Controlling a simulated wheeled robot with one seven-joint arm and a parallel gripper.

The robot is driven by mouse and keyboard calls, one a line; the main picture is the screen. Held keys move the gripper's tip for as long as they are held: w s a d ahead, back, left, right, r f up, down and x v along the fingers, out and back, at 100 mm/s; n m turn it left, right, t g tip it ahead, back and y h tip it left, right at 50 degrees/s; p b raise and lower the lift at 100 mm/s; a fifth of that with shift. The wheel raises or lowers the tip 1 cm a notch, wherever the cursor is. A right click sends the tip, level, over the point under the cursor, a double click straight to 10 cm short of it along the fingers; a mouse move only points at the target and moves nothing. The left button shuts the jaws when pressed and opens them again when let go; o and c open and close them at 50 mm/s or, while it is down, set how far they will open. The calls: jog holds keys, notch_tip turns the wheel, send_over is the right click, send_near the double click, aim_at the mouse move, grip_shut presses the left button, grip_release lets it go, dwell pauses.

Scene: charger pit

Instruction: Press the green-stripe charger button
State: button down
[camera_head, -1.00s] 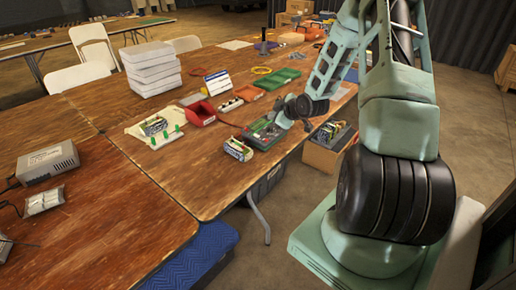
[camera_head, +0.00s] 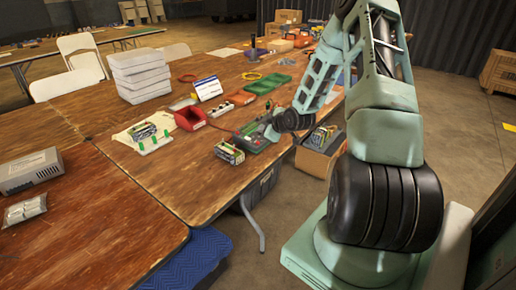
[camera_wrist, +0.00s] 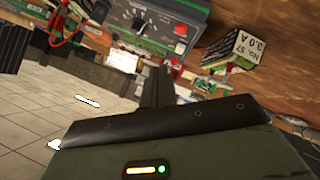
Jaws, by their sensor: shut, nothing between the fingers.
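A grey charger (camera_wrist: 160,30) with a green edge lies at the top of the wrist view, with a dial, a small red button and a tiny light on its face. I cannot tell a green-stripe button apart from the other controls. My gripper (camera_wrist: 155,72) is shut and empty; its dark fingers reach up toward the charger's lower edge in the wrist view. I cannot tell whether they touch it. In the head view my wrist hides the gripper.
A labelled battery pack (camera_wrist: 243,48) stands beside the charger. A red bin (camera_head: 190,118), a green tray (camera_head: 272,84) and a white card (camera_head: 208,88) sit farther back. A cardboard box (camera_head: 318,158) stands off the table's right edge. Bare wood lies at the front.

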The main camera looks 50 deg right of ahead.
aim_at(255, 140)
jog(key=shift+w+f+b, duration=0.2)
jog(key=shift+f+b, duration=0.35)
jog(key=shift+f, duration=0.35)
jog(key=shift+w+f+b, duration=0.15)
jog(key=shift+f+b, duration=0.4)
jog(key=shift+f, duration=0.35)
dwell(0.5)
jog(key=shift+f+b, duration=0.4)
jog(key=shift+w+f+b, duration=0.1)
jog(key=shift+f+b, duration=0.25)
dwell(0.6)
jog(key=shift+r, duration=0.1)
jog(key=shift+r+p, duration=0.55)
jog(key=shift+r, duration=0.15)
jog(key=r+p, duration=0.1)
jog(key=r, duration=0.1)
jog(key=s+r+p, duration=0.1)
jog(key=r+p, duration=0.1)
jog(key=r, duration=0.1)
jog(key=shift+s, duration=0.1)
dwell(0.4)
